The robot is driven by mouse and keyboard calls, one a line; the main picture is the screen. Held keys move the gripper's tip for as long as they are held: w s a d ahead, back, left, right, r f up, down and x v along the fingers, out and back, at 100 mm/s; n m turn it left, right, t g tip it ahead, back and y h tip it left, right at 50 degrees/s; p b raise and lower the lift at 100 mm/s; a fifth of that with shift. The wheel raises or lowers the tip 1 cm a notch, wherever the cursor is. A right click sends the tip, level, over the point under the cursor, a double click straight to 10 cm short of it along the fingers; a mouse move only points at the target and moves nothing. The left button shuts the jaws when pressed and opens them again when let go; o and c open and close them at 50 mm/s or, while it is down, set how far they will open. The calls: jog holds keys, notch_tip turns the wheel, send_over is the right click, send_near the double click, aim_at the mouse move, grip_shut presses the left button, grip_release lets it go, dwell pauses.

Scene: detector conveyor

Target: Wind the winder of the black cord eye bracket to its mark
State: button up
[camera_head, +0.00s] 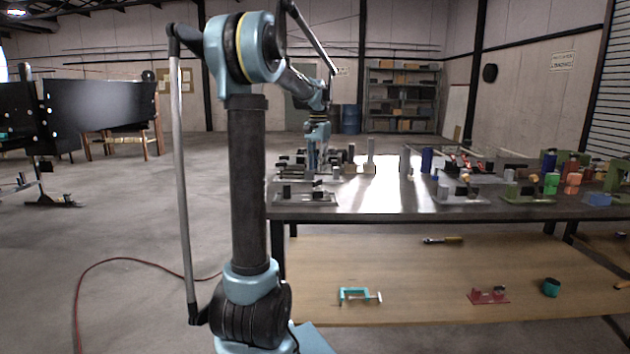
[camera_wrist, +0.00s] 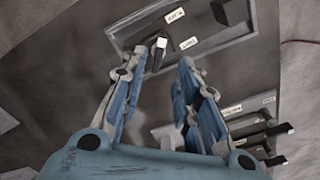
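In the wrist view, my gripper (camera_wrist: 161,65) is open, its two blue fingers spread above the table. A dark lever with a white tip (camera_wrist: 160,43) lies close to the left fingertip. I cannot tell whether they touch. It belongs to a fixture on a grey base plate (camera_wrist: 215,52) with small white labels and a dark upright piece (camera_wrist: 232,12). I cannot tell surely whether this is the black cord eye bracket, and the labels are too blurred to read its mark. In the head view, my gripper (camera_head: 318,168) is small and partly hidden at the table's left end.
The metal table (camera_head: 390,200) carries several fixtures, including a plate-mounted one (camera_head: 305,197) at its front left corner. More labelled fixtures with dark levers (camera_wrist: 265,135) stand close on the right in the wrist view. A lower wooden shelf (camera_head: 390,255) holds a teal clamp (camera_head: 358,295).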

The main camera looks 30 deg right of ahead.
aim_at(318, 185)
notch_tip(318, 185, down, 6)
jog(key=shift+r, duration=0.15)
dwell(0.3)
grip_shut()
